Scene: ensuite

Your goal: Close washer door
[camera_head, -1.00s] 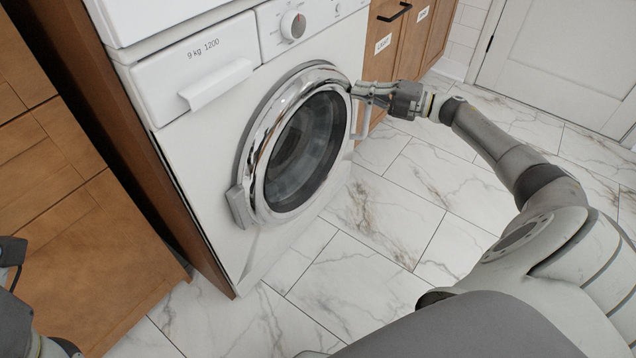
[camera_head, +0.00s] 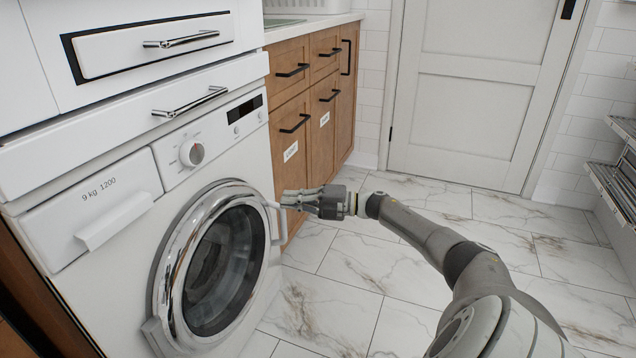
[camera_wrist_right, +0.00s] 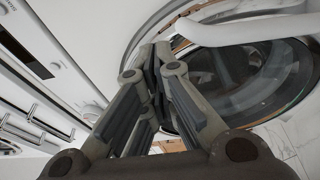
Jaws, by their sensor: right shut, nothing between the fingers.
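The washer door (camera_head: 225,262) has a chrome ring and dark round glass, on the front of the white washer (camera_head: 130,190). It sits close to the washer front; I cannot tell whether it is fully flush. Its white handle (camera_head: 275,222) is on the right side. My right gripper (camera_head: 284,201) is shut and empty, with its fingertips by the top of the handle. I cannot tell whether they touch. In the right wrist view, the shut fingers (camera_wrist_right: 156,56) point toward the door ring, and the door glass (camera_wrist_right: 245,80) shows to their right. My left gripper is out of view.
Wooden cabinets (camera_head: 310,110) with black handles stand to the right of the washer, close behind my right gripper. White drawers (camera_head: 150,45) are above the washer. The marble floor (camera_head: 335,290) in front is clear. A closed white door (camera_head: 475,100) is at the back.

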